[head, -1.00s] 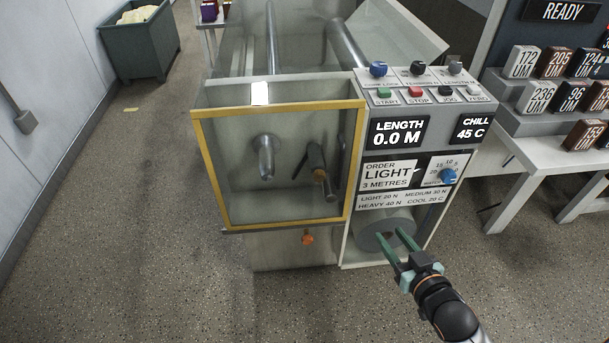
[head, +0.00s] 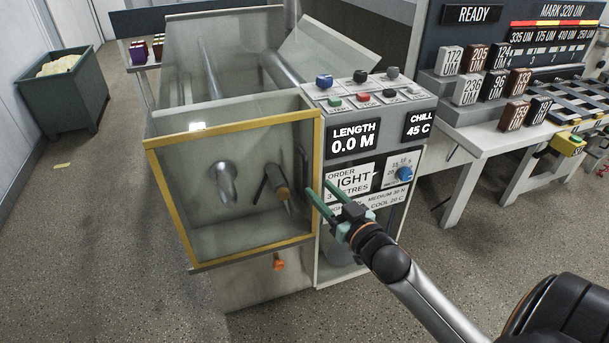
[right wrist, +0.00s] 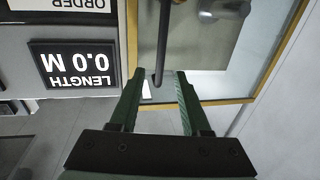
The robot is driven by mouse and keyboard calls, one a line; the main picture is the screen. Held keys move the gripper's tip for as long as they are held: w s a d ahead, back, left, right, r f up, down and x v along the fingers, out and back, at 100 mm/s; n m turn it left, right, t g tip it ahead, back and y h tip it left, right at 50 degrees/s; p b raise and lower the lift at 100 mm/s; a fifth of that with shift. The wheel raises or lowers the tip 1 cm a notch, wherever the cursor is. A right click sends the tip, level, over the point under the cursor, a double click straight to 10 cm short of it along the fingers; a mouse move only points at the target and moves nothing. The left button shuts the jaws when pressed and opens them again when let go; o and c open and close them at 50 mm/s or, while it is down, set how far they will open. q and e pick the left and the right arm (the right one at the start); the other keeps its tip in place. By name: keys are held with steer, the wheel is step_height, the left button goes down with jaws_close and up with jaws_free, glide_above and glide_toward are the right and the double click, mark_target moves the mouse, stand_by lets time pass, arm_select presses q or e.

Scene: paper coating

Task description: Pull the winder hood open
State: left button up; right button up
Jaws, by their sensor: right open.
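The winder hood (head: 237,128) is a clear box front with a yellow frame, and it looks shut. A dark upright bar handle (head: 302,172) shows near its right edge. My right gripper (head: 319,187) is open at the hood's right frame edge, in front of the control panel. In the right wrist view the dark bar (right wrist: 164,40) runs down to between my open fingertips (right wrist: 156,78). The fingers do not close on it, and I cannot tell how deep it sits between them. My left gripper is not in view.
The control panel (head: 352,140), reading LENGTH 0.0 M, stands right of the hood, with knobs and buttons on top. A white table (head: 480,150) with labelled blocks is farther right. A green bin (head: 66,92) stands at the back left.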

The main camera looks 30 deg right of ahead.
mark_target(307, 176)
steer(key=w, duration=0.7)
steer(key=shift+w+d, duration=0.1)
steer(key=shift+w, duration=0.15)
steer(key=shift+c, duration=0.2)
jaws_close()
stand_by(1.0)
